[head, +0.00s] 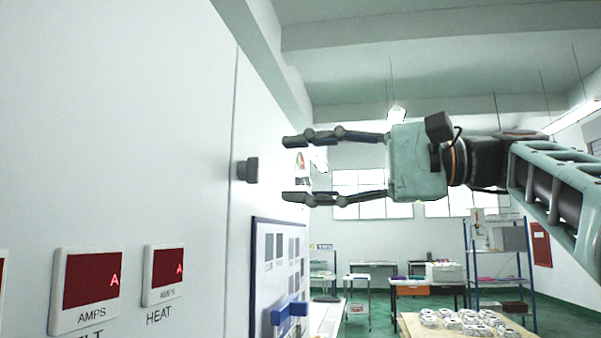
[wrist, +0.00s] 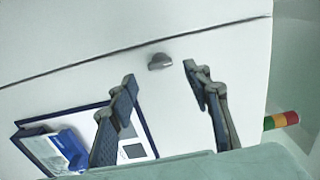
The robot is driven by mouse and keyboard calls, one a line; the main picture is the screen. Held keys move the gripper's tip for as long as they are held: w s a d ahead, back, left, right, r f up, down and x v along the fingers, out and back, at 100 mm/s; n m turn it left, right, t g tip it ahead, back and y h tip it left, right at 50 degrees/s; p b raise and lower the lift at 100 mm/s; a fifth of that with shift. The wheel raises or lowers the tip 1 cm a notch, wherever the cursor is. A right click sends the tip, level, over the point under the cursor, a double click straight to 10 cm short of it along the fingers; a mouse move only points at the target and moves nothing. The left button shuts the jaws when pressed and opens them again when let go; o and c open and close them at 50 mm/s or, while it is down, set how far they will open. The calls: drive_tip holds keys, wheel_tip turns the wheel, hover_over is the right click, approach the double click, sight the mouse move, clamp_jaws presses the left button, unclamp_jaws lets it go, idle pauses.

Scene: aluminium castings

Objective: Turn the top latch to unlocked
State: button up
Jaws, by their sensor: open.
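The top latch (head: 248,170) is a small dark grey knob on the white cabinet front, beside a vertical door seam. In the wrist view the latch (wrist: 159,62) shows as a short dark handle just past the fingertips, close to the seam. My gripper (head: 288,169) is open and empty, level with the latch and to its right in the head view, with a gap between. In the wrist view my gripper (wrist: 160,74) has one finger on each side of the latch's line, and neither seems to touch it. No lock markings are readable.
A blue-framed board (head: 253,285) with a blue holder (head: 290,311) is on the cabinet below. Red displays (head: 93,281) labelled AMPS are at lower left. A signal light (wrist: 281,120) shows at right in the wrist view. A table with castings (head: 462,322) stands behind.

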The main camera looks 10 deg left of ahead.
drive_tip(key=d, duration=0.7)
drive_tip(key=shift+s, duration=0.3)
drive_tip(key=shift+d, duration=0.1)
